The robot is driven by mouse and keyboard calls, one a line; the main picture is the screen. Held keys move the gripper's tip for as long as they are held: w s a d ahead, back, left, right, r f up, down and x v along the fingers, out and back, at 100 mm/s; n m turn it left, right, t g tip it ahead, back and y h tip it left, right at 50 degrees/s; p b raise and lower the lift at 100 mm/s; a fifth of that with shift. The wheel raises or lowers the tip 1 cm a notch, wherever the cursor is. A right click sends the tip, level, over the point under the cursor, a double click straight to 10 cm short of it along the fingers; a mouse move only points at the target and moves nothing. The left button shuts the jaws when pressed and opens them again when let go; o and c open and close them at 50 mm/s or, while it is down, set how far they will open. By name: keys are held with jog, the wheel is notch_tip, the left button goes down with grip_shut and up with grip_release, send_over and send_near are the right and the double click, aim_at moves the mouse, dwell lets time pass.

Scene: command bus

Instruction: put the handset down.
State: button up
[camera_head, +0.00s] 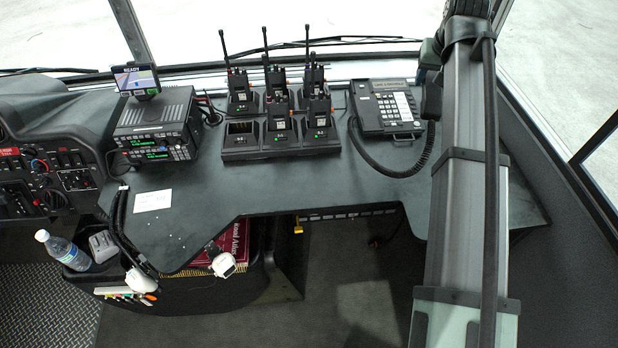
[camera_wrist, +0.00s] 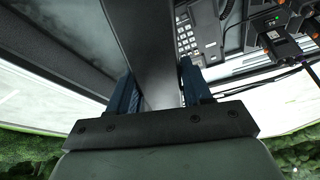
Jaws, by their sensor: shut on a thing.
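The dark handset (camera_wrist: 146,38) is between the two blue fingers of my gripper (camera_wrist: 156,74) in the wrist view, and the gripper is shut on it. In the head view a dark end of the handset (camera_head: 432,101) shows beside my arm, to the right of the desk phone. My arm hides the gripper and most of the handset there. The desk phone (camera_head: 391,112) sits on the right part of the dashboard, with keypad and display uncovered. Its coiled cord (camera_head: 385,170) loops over the dashboard and up toward the handset. The phone's keypad (camera_wrist: 186,38) also shows in the wrist view.
A rack of radios (camera_head: 279,138) with upright antennas stands just left of the phone. The windscreen edge is behind it. A radio unit (camera_head: 155,130) with a small screen is farther left. The dashboard (camera_head: 300,184) in front of the rack is mostly clear.

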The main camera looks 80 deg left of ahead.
jog(key=w+d+r+m, duration=0.2)
jog(key=w+d+r, duration=0.25)
jog(key=d, duration=0.55)
jog(key=w+d+r+m+t+h, duration=0.1)
jog(key=w+d+r, duration=0.3)
jog(key=d, duration=0.6)
jog(key=w+d+r+m, duration=0.25)
jog(key=d+r, duration=0.25)
jog(key=d, duration=0.5)
jog(key=s+a+f+n+g, duration=0.1)
jog(key=s+a+f+n, duration=0.2)
jog(key=s+a+f, duration=0.8)
jog(key=s+a+f+n, duration=0.3)
jog(key=s+a+f, duration=0.15)
jog(key=s, duration=1.15)
jog(key=s+a+f+n+g, duration=0.1)
jog(key=s+a+f+n, duration=0.2)
jog(key=s+a+f, duration=0.8)
jog(key=shift+s+d+f, duration=0.45)
jog(key=shift+d+f, duration=0.1)
jog(key=shift+f, duration=0.45)
jog(key=shift+s+d+f, duration=0.45)
jog(key=shift+d+f, duration=0.05)
jog(key=shift+f, duration=0.5)
jog(key=shift+s+d+f, duration=0.45)
jog(key=shift+d+f, duration=0.1)
jog(key=shift+f, duration=0.45)
jog(key=shift+f, duration=0.4)
jog(key=o, duration=1.2)
jog(key=shift+c, duration=0.2)
